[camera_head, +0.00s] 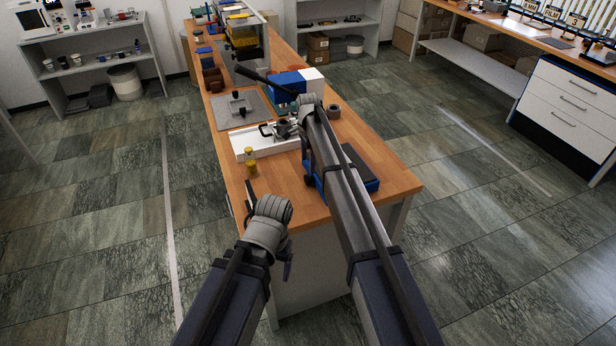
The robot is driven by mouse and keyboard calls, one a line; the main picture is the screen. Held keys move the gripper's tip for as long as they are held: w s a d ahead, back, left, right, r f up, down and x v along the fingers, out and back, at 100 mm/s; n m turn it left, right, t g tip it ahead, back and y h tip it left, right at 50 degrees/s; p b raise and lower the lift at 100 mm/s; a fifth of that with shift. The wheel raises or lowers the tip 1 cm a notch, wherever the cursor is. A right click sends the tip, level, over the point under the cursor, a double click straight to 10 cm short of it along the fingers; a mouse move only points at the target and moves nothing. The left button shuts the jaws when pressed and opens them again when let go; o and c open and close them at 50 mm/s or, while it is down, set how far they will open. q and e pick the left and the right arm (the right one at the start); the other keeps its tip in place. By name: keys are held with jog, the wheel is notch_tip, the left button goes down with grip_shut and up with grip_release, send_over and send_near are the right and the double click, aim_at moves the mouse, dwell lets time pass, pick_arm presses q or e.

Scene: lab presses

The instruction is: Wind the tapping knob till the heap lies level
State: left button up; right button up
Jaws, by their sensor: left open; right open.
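I cannot pick out the tapping knob or the heap for certain. A white base plate (252,141) lies across the wooden bench, with a small dark metal fixture (283,128) at its right end, partly behind my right arm. Contact cannot be told.
A blue and white press with a long dark lever (286,85) stands behind the plate. A grey mat (228,115) with a small device lies to the left. The bench's near right surface (393,180) is clear.

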aim_at(309, 178)
jog(key=shift+f, duration=0.15)
notch_tip(309, 178, down, 8)
jog(key=b, duration=0.7)
jog(key=shift+r+b, duration=0.2)
jog(key=shift+b, duration=0.2)
grip_shut()
jog(key=shift+s+d+t, duration=0.1)
jog(key=shift+s+t, duration=0.35)
jog(key=shift+t, duration=0.05)
jog(key=shift+s+f+t+y, duration=0.15)
jog(key=shift+t+y, duration=0.15)
jog(key=shift+t, duration=0.2)
jog(key=shift+t+y+b, duration=0.3)
jog(key=shift+t+b, duration=0.4)
jog(key=shift+b, duration=0.05)
jog(key=shift+t, duration=0.6)
